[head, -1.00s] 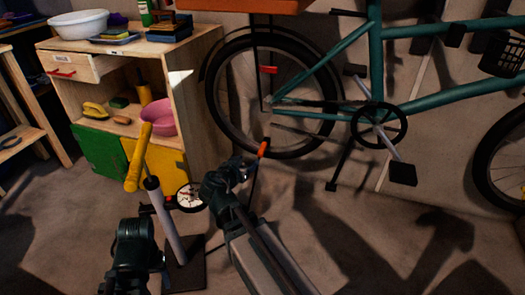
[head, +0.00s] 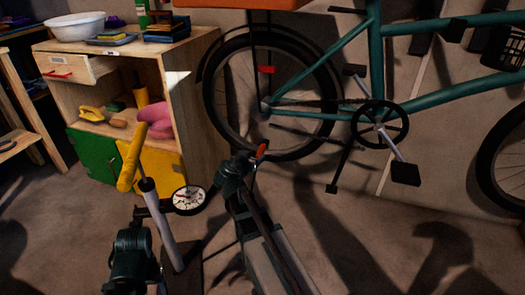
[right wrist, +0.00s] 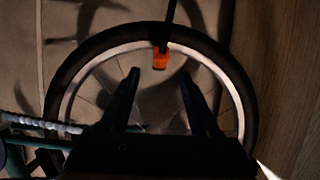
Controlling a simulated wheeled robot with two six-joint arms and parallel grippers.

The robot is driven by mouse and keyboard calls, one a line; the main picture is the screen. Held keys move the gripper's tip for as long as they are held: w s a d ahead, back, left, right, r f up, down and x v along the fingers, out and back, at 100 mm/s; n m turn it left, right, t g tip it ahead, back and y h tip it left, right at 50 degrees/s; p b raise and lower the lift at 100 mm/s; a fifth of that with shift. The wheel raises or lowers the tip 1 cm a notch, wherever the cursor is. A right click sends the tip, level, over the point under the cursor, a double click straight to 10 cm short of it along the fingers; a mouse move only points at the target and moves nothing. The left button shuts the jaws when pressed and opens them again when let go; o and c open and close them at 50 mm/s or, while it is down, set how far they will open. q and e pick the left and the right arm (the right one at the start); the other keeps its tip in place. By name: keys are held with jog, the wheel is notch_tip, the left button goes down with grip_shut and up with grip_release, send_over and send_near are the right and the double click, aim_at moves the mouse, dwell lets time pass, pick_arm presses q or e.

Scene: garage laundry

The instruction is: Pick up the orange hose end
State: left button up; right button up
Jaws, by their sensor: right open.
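The orange hose end (head: 262,151) stands in front of the bicycle's rear wheel in the head view. In the right wrist view the orange hose end (right wrist: 160,61) hangs on a dark hose or rod, just beyond my fingertips and centred between them. My right gripper (head: 250,160) is close to it in the head view. In the right wrist view my right gripper (right wrist: 160,76) has its two fingers apart with nothing between them. A dark part of my left arm (head: 132,258) shows at the lower left; its jaws cannot be made out.
A floor pump with a yellow handle (head: 131,160) and a round gauge (head: 188,199) stands left of my right arm. A wooden cabinet (head: 200,120) is behind it. The teal bicycle (head: 320,75) leans along the wall.

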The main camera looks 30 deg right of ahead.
aim_at(259, 153)
jog(key=b+x, duration=0.1)
jog(key=x, duration=0.3)
jog(key=shift+w+f, duration=0.1)
jog(key=shift+f, duration=0.1)
grip_shut()
